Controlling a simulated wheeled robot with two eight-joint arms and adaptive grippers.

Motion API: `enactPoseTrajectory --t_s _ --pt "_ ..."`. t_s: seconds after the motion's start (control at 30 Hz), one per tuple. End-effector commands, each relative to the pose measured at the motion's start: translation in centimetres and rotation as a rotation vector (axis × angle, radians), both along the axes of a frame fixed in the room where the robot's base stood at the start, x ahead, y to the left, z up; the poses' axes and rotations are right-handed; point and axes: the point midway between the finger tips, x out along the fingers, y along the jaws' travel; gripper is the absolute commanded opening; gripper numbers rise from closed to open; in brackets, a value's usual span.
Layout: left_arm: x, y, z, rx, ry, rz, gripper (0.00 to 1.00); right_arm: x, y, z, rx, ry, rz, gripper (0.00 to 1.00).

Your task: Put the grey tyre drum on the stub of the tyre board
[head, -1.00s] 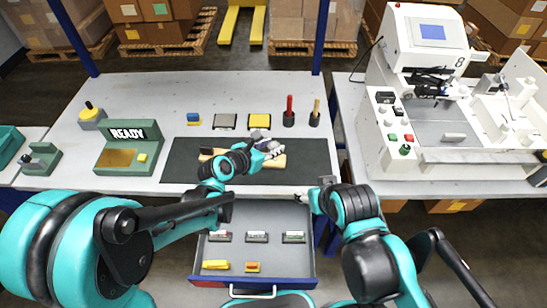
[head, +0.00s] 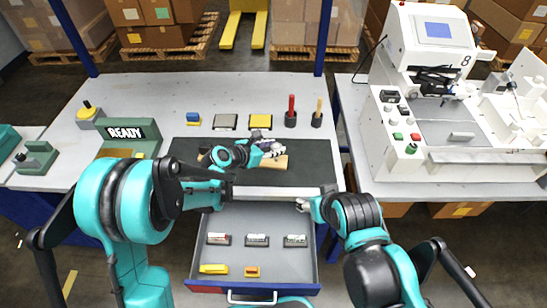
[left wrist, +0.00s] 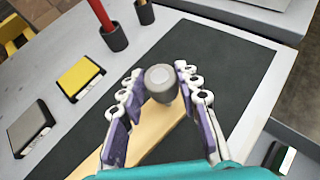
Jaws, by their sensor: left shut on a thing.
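The grey tyre drum (left wrist: 160,82) shows in the left wrist view as a short round cylinder, seen nearly end-on. My left gripper (left wrist: 160,92) is shut on it, with a purple-grey finger on each side. The wooden tyre board (left wrist: 120,150) lies on the dark mat below the drum; part of it also shows in the head view (head: 281,162). The drum hides the stub, and I cannot tell whether they touch. In the head view my left gripper (head: 266,149) is over the board. My right gripper (head: 303,204) is near the drawer's back right; its opening is unclear.
An open drawer (head: 255,268) with several small items sits below the bench front. A red-handled tool (head: 291,108) in a cup, a yellow pad (head: 260,121) and a grey pad (head: 225,122) stand behind the mat (head: 312,172). A READY box (head: 128,135) is left.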

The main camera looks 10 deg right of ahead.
Motion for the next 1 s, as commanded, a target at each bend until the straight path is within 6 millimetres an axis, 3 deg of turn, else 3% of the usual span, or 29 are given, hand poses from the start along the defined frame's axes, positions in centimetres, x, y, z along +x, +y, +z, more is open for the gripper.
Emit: enactPoseTrajectory --t_s 0.3,0.7,0.73,0.77,0.8,1.0 --pt "0.0 0.0 -4.1 0.0 0.0 0.0 0.08 0.0 0.0 -2.3 0.0 0.0 0.0 0.56" --pt "0.0 0.0 -4.5 0.0 0.0 -0.001 0.08 0.0 0.0 -2.6 0.0 0.0 0.0 0.56" --pt "0.0 0.0 -4.3 0.0 0.0 -0.001 0.4 0.0 0.0 -2.5 0.0 0.0 0.0 0.56" --pt "0.0 0.0 -4.3 0.0 0.0 -0.001 0.48 0.0 0.0 -2.4 0.0 0.0 0.0 0.56" --pt "0.0 0.0 -4.3 0.0 0.0 -0.001 0.53 0.0 0.0 -2.4 0.0 0.0 0.0 0.56" --pt "0.0 0.0 -4.3 0.0 0.0 0.0 0.53 0.0 0.0 -2.4 0.0 0.0 0.0 0.56"
